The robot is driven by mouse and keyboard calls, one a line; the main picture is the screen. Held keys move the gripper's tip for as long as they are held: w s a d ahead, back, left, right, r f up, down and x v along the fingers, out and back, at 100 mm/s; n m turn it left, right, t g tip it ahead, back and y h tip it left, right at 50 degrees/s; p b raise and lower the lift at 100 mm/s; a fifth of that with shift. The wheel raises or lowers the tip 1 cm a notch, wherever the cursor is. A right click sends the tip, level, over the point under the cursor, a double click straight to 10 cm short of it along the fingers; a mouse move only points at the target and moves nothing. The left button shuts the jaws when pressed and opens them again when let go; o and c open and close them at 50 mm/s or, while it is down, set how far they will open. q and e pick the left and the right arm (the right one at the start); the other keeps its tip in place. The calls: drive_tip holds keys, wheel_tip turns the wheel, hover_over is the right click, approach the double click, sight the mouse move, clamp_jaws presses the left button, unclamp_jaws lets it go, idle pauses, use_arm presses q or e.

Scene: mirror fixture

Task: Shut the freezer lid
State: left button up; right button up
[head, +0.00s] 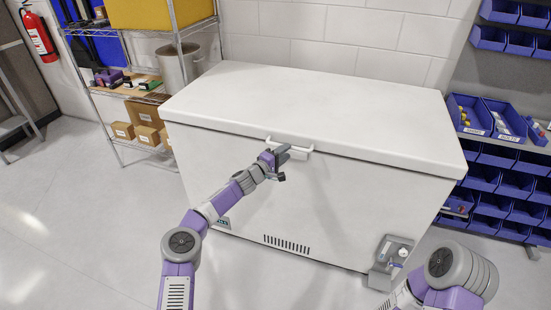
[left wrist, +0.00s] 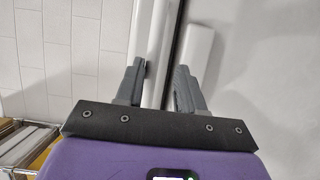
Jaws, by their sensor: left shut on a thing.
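The white chest freezer (head: 240,195) stands against the back wall. Its lid (head: 300,98) lies flat across the top, with a thin dark seam along the front edge; I cannot tell whether a small gap is left there. A white handle (head: 303,151) sits at the middle of the lid's front edge. My left gripper (head: 281,153) is at this handle, shut on it and partly hiding it. In the left wrist view its two grey fingers (left wrist: 158,88) stand on either side of a white bar.
A wire shelf (head: 150,97) with boxes stands left of the freezer, with a grey bin (head: 180,64) behind. Blue parts bins (head: 480,178) fill the rack at right. A fire extinguisher (head: 38,35) hangs at far left. The floor (head: 80,220) at left is clear.

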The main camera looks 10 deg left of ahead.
use_arm(q)
drive_tip(key=shift+v, duration=2.35)
drive_tip(key=s+d+f+m+g+h+p, duration=0.1)
drive_tip(key=s+d+f+m+g, duration=0.1)
drive_tip(key=s+d+f+g, duration=0.25)
drive_tip(key=s+d+f+m+g+p, duration=0.1)
drive_tip(key=s+d+f+m+p, duration=0.15)
drive_tip(key=s+d, duration=0.4)
drive_tip(key=s+d+f+m+g+y, duration=0.1)
drive_tip(key=s+d+f+m+g, duration=0.2)
drive_tip(key=s+d+f, duration=0.35)
drive_tip(key=s+a+f+m+g+y+p, duration=0.1)
drive_tip(key=s+a+f+g+y+p, duration=0.2)
drive_tip(key=s, duration=0.6)
drive_tip(key=s+a+f+g, duration=0.1)
drive_tip(key=s+a+f, duration=0.3)
drive_tip(key=s, duration=0.5)
drive_tip(key=s+a+g+y+p, duration=0.2)
drive_tip(key=s+a, duration=0.5)
drive_tip(key=s, duration=0.6)
drive_tip(key=shift+s+f, duration=0.35)
drive_tip(key=shift+f, duration=0.1)
drive_tip(key=shift+a+m, duration=0.1)
drive_tip(key=shift+m, duration=0.15)
